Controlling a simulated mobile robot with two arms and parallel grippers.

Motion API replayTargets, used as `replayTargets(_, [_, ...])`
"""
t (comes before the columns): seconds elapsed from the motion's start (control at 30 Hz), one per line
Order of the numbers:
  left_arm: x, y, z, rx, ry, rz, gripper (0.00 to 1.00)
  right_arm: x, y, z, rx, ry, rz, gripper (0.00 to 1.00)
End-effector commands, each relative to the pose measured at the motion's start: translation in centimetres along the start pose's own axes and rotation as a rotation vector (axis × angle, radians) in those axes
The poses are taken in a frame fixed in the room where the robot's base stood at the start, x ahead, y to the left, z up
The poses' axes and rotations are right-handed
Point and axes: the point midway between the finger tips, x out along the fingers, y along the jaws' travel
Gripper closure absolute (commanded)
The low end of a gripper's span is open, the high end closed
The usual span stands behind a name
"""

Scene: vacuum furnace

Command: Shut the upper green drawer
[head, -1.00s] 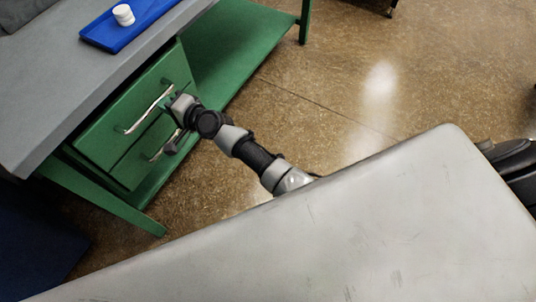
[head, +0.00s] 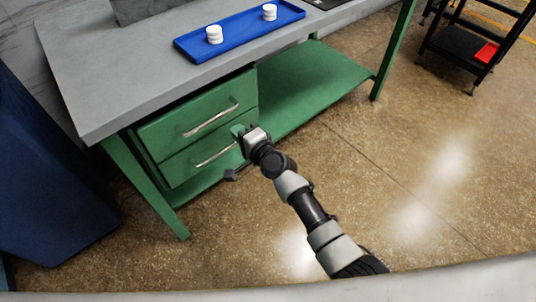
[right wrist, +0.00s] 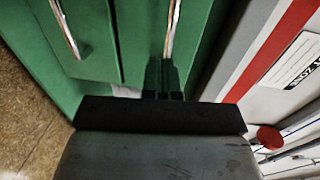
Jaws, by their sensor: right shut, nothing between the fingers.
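The upper green drawer (head: 178,127) is under the left part of the grey bench, with a silver bar handle (head: 211,119). Its front looks about level with the lower green drawer (head: 182,168); I cannot tell whether a small gap is left. My right gripper (head: 238,131) is shut and empty at the right end of the drawer fronts. In the right wrist view its fingertips (right wrist: 163,80) point at the upper drawer's front, by the end of the handle (right wrist: 172,30); contact is unclear. The lower drawer's handle (right wrist: 65,28) is at the left there. My left gripper is out of view.
The grey bench top (head: 110,85) overhangs the drawers and bears a blue tray (head: 240,38) with white round pieces. A green lower shelf (head: 320,85) runs right of the drawers. A dark blue object (head: 45,170) stands left.

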Motion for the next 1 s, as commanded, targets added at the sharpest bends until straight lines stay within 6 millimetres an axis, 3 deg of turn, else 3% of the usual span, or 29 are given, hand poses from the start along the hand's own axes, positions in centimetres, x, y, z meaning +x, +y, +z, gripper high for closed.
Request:
replayTargets(0.03, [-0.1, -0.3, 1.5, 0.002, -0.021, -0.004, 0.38, -0.8, -0.2, 0.0, -0.001, 0.001, 0.001, 1.00])
replayTargets(0.37, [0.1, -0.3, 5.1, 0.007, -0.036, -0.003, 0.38, -6.5, -0.1, 0.0, -0.001, 0.000, 0.004, 1.00])
replayTargets(0.57, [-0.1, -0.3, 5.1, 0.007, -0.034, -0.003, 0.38, -8.6, 0.0, 0.0, -0.001, 0.000, 0.002, 1.00])
replayTargets(0.83, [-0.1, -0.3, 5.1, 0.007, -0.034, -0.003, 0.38, -9.1, 0.2, -0.1, -0.004, 0.001, 0.008, 1.00])
replayTargets(0.93, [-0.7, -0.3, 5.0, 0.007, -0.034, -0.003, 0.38, -9.5, 1.9, -0.3, -0.036, 0.012, 0.056, 1.00])
replayTargets(1.0, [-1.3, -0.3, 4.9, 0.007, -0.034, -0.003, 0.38, -10.2, 4.7, -0.6, -0.092, 0.025, 0.133, 1.00])
